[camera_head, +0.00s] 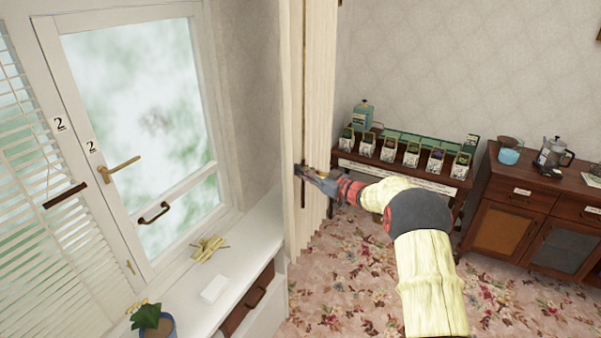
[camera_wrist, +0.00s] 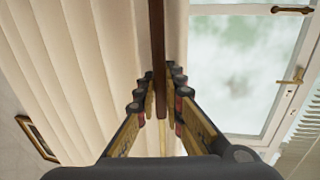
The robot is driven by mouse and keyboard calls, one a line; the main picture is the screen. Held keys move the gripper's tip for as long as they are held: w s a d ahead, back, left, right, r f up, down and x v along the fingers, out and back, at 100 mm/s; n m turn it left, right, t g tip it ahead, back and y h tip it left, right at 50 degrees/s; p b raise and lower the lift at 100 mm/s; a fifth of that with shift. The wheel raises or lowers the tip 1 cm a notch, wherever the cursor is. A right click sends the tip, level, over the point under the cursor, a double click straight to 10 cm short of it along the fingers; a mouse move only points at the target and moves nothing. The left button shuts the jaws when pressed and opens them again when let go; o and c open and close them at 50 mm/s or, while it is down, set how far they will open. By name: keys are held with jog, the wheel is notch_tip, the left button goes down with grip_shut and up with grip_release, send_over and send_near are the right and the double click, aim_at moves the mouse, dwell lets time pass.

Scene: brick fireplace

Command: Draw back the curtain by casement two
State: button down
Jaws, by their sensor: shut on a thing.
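The cream curtain (camera_head: 318,95) hangs in bunched vertical folds to the right of the window, and its pleats fill the left of the wrist view (camera_wrist: 85,65). A dark brown pull rod (camera_wrist: 158,40) hangs along the curtain's edge. My gripper (camera_head: 304,173) is shut on this rod; in the wrist view its fingers (camera_wrist: 161,92) lie on both sides of the rod's lower part. Casement two (camera_head: 145,110), marked with a "2", has a white frame and a brass handle (camera_head: 120,166). Its glass is uncovered and it looks shut.
White slatted blinds (camera_head: 40,190) cover the left pane. The sill (camera_head: 240,255) holds a potted plant (camera_head: 153,321), a yellowish bundle (camera_head: 207,247) and a white card (camera_head: 214,288). A table with seed-packet-like boxes (camera_head: 412,155) and a cabinet (camera_head: 530,205) stand behind my arm. Flowered carpet lies open between.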

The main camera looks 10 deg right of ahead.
jog(key=shift+w+d+r, duration=0.15)
jog(key=c, duration=1.9)
grip_release()
jog(key=shift+d, duration=0.1)
jog(key=v, duration=1.1)
jog(key=shift+s+d, duration=0.25)
jog(key=shift+s, duration=0.1)
